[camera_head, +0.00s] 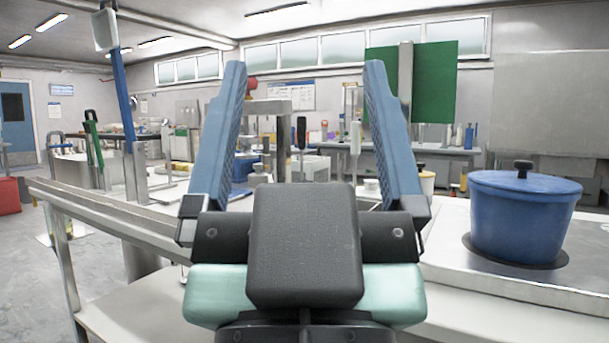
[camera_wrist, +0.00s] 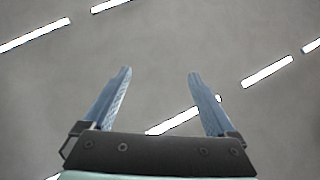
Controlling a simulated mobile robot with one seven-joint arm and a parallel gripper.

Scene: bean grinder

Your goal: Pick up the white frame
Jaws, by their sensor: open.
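My gripper (camera_head: 305,65) is raised in the middle of the head view, its two blue fingers wide apart with nothing between them. In the wrist view my gripper (camera_wrist: 159,73) is also open and empty, in front of the ceiling. A pale grey-white, arch-shaped frame (camera_head: 276,106) stands on the work surface beyond my gripper in the head view. My left finger and wrist hide part of it, and I cannot tell for certain that it is the white frame. It is well apart from the fingers.
A blue lidded pot (camera_head: 525,220) stands on a metal plate at the right. A blue post (camera_head: 127,100) rises at the left. A green board (camera_head: 436,82) and a bench with bottles are at the back. Open floor (camera_head: 30,260) lies at the left.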

